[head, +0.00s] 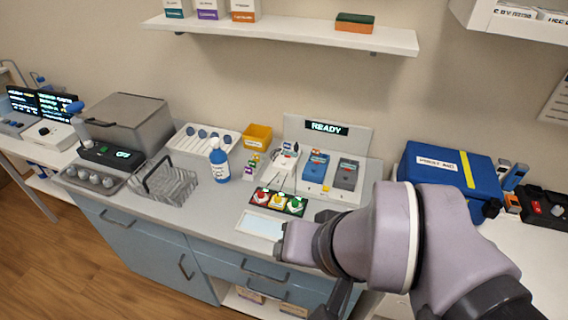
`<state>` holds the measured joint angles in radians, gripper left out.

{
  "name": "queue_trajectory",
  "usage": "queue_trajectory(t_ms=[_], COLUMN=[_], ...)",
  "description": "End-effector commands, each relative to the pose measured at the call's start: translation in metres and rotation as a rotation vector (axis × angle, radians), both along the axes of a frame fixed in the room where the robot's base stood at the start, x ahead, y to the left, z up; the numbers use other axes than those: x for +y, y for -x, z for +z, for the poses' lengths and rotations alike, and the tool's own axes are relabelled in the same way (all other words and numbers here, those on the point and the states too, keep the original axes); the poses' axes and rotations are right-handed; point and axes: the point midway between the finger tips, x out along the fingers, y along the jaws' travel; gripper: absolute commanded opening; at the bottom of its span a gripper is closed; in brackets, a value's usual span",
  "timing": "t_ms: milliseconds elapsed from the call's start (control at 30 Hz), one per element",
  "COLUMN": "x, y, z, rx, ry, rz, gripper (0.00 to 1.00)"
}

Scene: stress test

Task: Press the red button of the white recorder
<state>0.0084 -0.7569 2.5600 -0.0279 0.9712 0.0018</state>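A small white device (287,158), which looks like the white recorder, sits at the left of a row of devices on a white stand below the "READY" display.
A blue device (316,166) and a grey device (346,174) stand right of the white one. A dark panel (279,202) with red, yellow and green buttons lies in front. A blue bottle (219,164), a wire rack (168,184) and a blue case (446,170) flank them.

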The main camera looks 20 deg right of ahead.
Motion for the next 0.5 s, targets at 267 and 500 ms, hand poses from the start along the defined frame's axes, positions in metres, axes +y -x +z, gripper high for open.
queue_trajectory(t_ms=[267,500], x=[0.0,0.0], y=[0.0,0.0], z=[0.0,0.0], rx=[0.0,0.0], ry=[0.0,0.0], rz=[0.0,0.0], gripper=[0.0,0.0])
